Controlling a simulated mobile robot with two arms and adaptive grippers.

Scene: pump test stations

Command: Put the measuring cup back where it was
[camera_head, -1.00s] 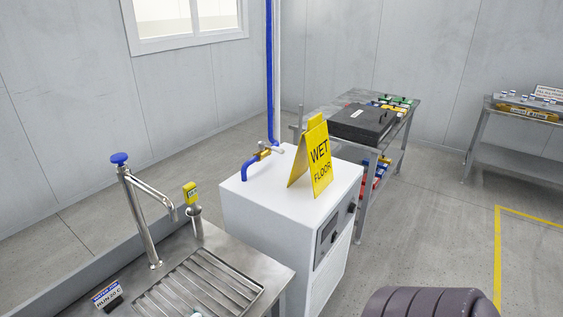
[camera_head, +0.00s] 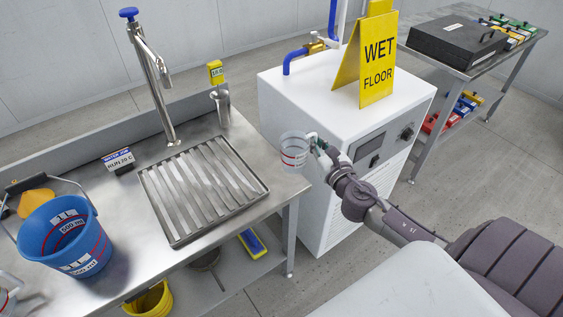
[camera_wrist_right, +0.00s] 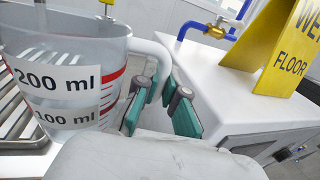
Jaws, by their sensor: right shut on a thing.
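The measuring cup (camera_head: 293,151) is clear, with red marks, and is upright in the air at the right end of the steel sink bench. In the right wrist view the cup (camera_wrist_right: 68,85) shows 200 ml and 100 ml labels. My right gripper (camera_head: 319,143) is shut on its handle, on the cup's right side. The green finger pads (camera_wrist_right: 160,100) sit on both sides of the white handle. My left gripper is not in view.
A slatted drain tray (camera_head: 252,190) and a tap (camera_head: 153,75) are on the bench (camera_head: 120,215). A blue bucket (camera_head: 60,238) stands at left. A white cabinet (camera_head: 335,95) with a yellow wet floor sign (camera_head: 378,60) stands close behind the gripper.

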